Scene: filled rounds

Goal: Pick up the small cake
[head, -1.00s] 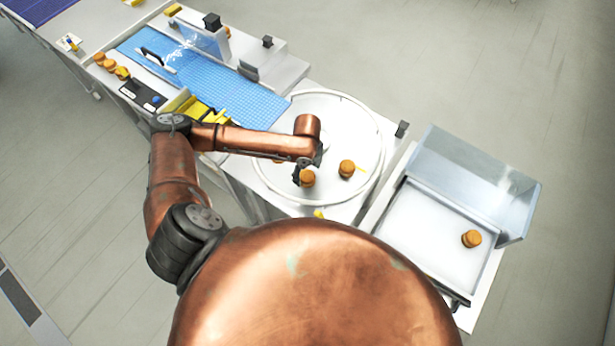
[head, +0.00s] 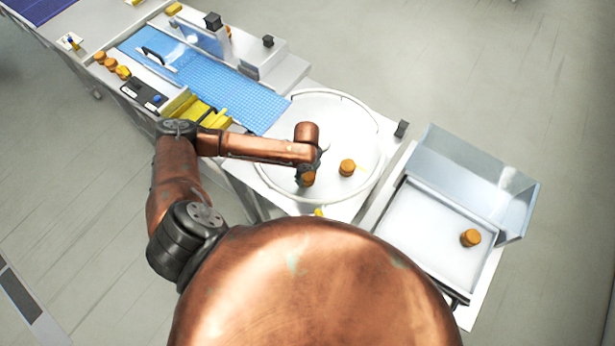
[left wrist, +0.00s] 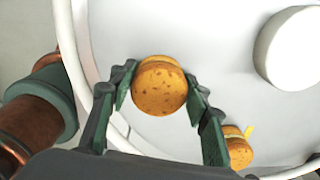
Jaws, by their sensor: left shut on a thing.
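A small round golden-brown cake (head: 308,180) is at my left gripper (head: 304,178), over the white round turntable (head: 338,108). In the left wrist view the cake (left wrist: 160,87) sits between the two fingers of the left gripper (left wrist: 158,88), which are shut on its sides. Whether it touches the turntable surface is unclear. A second small cake (head: 347,168) stands on the turntable to the right, and it also shows in the left wrist view (left wrist: 238,150) outside the right finger. My right gripper is not in view.
A white tray (head: 425,240) with one cake (head: 470,238) and a clear guard stands at the right. A blue conveyor belt (head: 225,88) runs to the turntable from the upper left. Several cakes (head: 110,64) stand beside a control box (head: 143,95).

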